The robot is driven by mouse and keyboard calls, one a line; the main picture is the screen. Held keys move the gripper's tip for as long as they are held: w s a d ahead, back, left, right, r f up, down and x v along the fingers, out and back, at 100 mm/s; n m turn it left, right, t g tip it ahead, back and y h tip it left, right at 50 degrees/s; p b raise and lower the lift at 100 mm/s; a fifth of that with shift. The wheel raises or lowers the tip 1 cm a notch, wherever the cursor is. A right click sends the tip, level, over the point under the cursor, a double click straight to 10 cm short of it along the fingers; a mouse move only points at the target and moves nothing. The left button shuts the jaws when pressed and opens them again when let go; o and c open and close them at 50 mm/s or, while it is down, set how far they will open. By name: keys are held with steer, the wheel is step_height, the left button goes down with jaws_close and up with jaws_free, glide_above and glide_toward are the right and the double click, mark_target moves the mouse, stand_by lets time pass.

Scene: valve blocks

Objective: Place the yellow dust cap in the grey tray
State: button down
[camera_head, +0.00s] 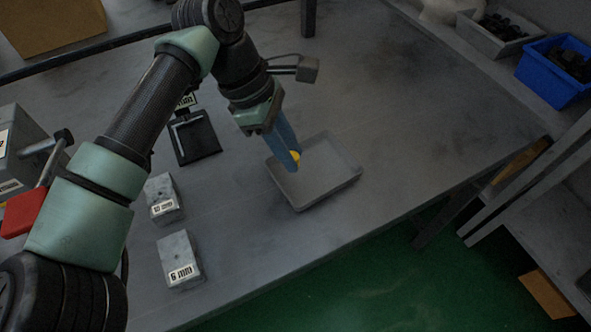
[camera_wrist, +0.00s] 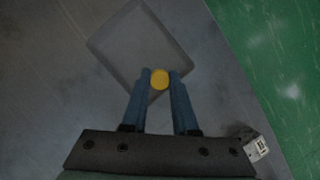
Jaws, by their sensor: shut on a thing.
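The yellow dust cap (camera_head: 295,156) is held between the blue fingertips of my gripper (camera_head: 292,158). In the wrist view the round yellow cap (camera_wrist: 159,79) sits between the two fingers of my gripper (camera_wrist: 160,80), which is shut on it. The grey tray (camera_head: 330,188) lies on the table below and around the fingertips. In the wrist view the tray (camera_wrist: 130,40) extends ahead of the fingers, and the cap overlaps its near part. I cannot tell how high the cap is above the tray floor.
Two grey blocks with size labels (camera_head: 162,199) (camera_head: 180,262) stand left of the tray. A black stand (camera_head: 194,137) is behind them. A blue bin (camera_head: 553,72) is at the far right. The table's front edge drops to green floor (camera_head: 340,285).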

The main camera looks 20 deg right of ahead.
mark_target(298, 184)
steer(key=shift+f, duration=3.05)
steer(key=shift+f+b, duration=0.15)
steer(key=shift+b, duration=0.25)
steer(key=c, duration=1)
jaws_free()
steer(key=shift+o, duration=0.2)
steer(key=shift+r+p, duration=0.3)
steer(key=shift+r, duration=0.05)
steer(key=v, duration=1.1)
steer(key=shift+a+r+p, duration=0.15)
steer(key=shift+r+p, duration=0.15)
steer(key=shift+r, duration=0.05)
